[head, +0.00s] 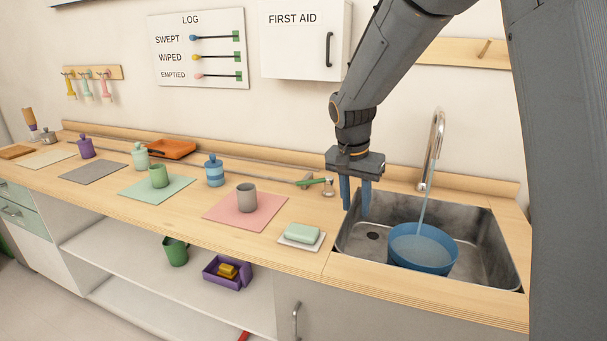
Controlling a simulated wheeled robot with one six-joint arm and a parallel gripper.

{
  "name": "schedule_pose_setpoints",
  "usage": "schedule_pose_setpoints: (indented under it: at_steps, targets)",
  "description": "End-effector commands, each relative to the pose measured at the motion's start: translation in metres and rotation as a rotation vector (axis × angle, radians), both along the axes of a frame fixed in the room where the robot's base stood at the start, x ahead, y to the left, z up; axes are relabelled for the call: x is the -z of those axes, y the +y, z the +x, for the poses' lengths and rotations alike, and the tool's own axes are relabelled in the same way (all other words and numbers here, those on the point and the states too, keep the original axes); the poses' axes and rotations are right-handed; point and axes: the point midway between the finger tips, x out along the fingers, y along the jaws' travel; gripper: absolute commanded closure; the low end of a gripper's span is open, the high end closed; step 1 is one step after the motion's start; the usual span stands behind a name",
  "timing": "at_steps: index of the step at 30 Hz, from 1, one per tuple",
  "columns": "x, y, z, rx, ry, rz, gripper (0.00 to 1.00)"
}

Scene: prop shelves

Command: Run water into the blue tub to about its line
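The blue tub (424,268) stands in the metal sink (485,235) under the curved tap (436,145). A stream of water (423,205) runs from the spout into the tub. Bluish water shows inside the tub, but I cannot make out its line or how the level compares with it. A tap handle with a green lever (314,181) stands on the counter left of the sink. My gripper (356,196) points down over the sink's back left corner, right of the lever and apart from it. Its two blue fingers are spread with nothing between them.
A soap bar on a dish (302,236) lies near the sink's left front corner. A grey cup (247,197) stands on a pink mat (223,216), with a blue striped jar (214,170) behind. A first aid cabinet (300,50) hangs on the wall.

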Motion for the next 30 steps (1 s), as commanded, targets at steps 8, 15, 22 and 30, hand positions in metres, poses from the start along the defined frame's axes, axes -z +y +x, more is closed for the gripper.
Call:
schedule_pose_setpoints:
  at_steps: [8, 15, 22, 30]
  targets:
    - [-0.033, 0.095, 0.124, 0.397, -0.167, -0.034, 0.69]
    - [-0.045, 0.141, 0.166, 0.605, -0.280, -0.022, 0.69]
    - [-0.033, 0.143, 0.175, 0.644, -0.299, -0.020, 0.69]
    - [0.003, 0.130, 0.187, 0.643, -0.299, -0.018, 0.69]
